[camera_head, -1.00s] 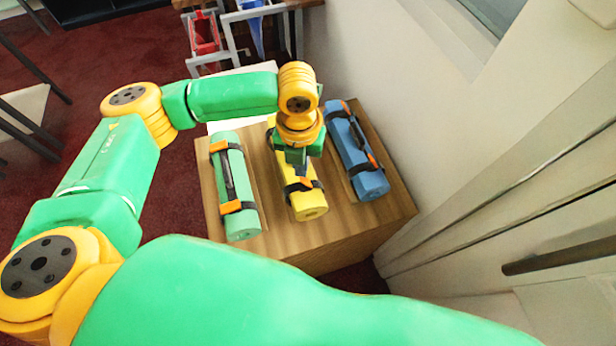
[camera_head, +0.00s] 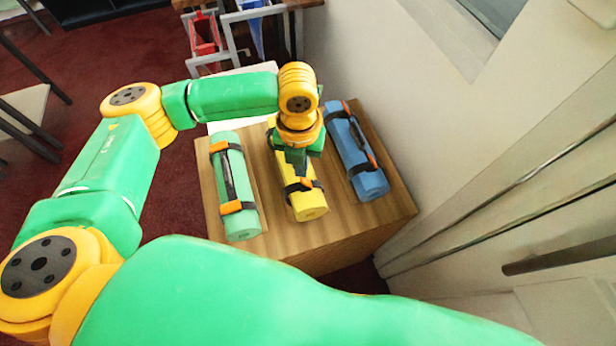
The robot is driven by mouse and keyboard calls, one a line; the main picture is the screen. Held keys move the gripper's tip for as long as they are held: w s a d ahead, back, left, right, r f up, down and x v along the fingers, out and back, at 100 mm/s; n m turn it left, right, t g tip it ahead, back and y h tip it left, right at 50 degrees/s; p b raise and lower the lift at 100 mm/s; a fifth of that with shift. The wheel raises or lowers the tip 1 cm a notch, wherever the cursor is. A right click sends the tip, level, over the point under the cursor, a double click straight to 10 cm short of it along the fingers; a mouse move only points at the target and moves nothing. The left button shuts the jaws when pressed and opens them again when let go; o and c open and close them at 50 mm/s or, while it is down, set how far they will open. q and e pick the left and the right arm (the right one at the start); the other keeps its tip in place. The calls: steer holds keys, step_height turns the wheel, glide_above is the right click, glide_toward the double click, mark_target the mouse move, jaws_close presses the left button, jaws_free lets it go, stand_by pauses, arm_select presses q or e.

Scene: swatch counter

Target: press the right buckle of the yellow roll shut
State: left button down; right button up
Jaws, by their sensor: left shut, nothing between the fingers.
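The yellow roll (camera_head: 313,211) lies on the wooden counter between two other rolls. A dark strap with an orange buckle (camera_head: 305,184) crosses it near its front end. Whether this buckle is shut is too small to tell. My left gripper (camera_head: 300,172) points down over the yellow roll, just behind that buckle. It is shut and empty. Whether its tips touch the roll or buckle I cannot tell. My gripper and wrist hide the middle and most of the far part of the roll, including any other buckle there. My right gripper is not in view.
A green roll (camera_head: 241,222) with orange buckles lies to the left, and a blue roll (camera_head: 371,185) to the right. The wooden counter (camera_head: 335,228) has bare strips between the rolls and at its front. A pale wall (camera_head: 400,100) stands close on the right.

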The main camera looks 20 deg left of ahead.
mark_target(299, 188)
arm_select(q)
steer(key=shift+f, duration=0.15)
stand_by(0.3)
steer(key=shift+f, duration=0.7)
steer(key=shift+s+a+f+b, duration=0.15)
steer(key=shift+f+b, duration=0.3)
steer(key=shift+f, duration=0.45)
steer(key=shift+s+a+f+b, duration=0.15)
steer(key=shift+f+b, duration=0.25)
steer(key=shift+f, duration=0.45)
step_height(299, 188, up, 8)
steer(key=p, duration=0.9)
steer(key=shift+w, duration=0.1)
